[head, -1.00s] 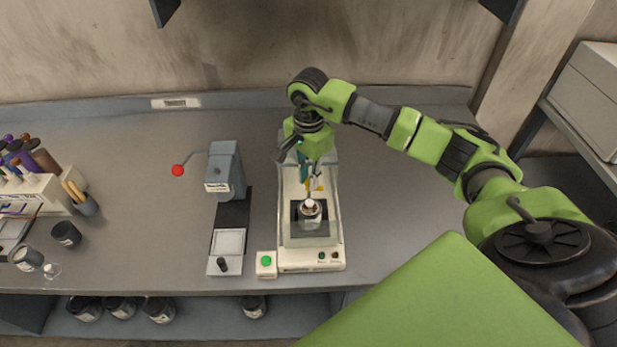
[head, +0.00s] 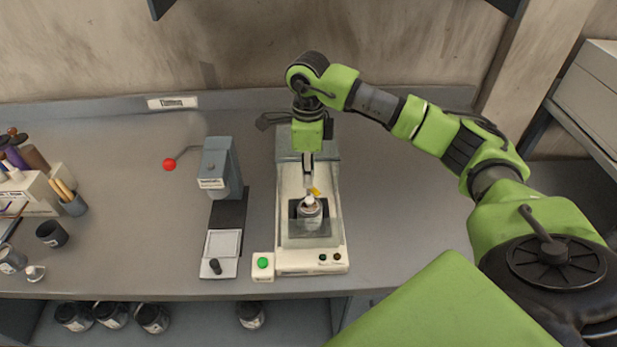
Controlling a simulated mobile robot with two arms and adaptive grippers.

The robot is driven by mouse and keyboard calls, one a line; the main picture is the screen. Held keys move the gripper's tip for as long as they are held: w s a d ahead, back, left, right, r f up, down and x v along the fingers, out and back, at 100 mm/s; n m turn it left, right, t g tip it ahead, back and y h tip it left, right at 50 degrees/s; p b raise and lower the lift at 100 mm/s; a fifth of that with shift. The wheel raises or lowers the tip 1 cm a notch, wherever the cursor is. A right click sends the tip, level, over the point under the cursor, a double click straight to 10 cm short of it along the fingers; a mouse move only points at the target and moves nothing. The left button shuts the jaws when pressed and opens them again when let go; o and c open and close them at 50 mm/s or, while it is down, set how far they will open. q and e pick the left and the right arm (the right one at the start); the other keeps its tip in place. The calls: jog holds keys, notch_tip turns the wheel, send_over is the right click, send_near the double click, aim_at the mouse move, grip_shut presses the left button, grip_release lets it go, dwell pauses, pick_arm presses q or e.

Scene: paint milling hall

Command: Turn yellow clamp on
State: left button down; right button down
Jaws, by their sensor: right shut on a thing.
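The yellow clamp (head: 315,191) is a small yellow piece on the white machine (head: 284,240), just above a small metal can (head: 309,214) with a white top. My right gripper (head: 308,184) points down over the machine, its fingertips at the clamp. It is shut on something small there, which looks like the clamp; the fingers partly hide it. The can stands in a dark recess of the machine. My left gripper is not in view.
A green button box (head: 263,266) sits left of the machine's front. A grey press (head: 216,165) with a red-knobbed lever (head: 169,164) stands further left. Dark cups (head: 52,234) and a brush holder (head: 74,205) are at far left. The bench right of the machine is clear.

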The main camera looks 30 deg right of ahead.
jog(key=m+b, duration=0.1)
jog(key=m, duration=0.2)
jog(key=shift+m, duration=0.3)
jog(key=shift+m+b, duration=0.55)
jog(key=shift+m, duration=1.35)
jog(key=c, duration=1.9)
grip_release()
notch_tip(320, 180, up, 12)
jog(key=shift+r, duration=0.1)
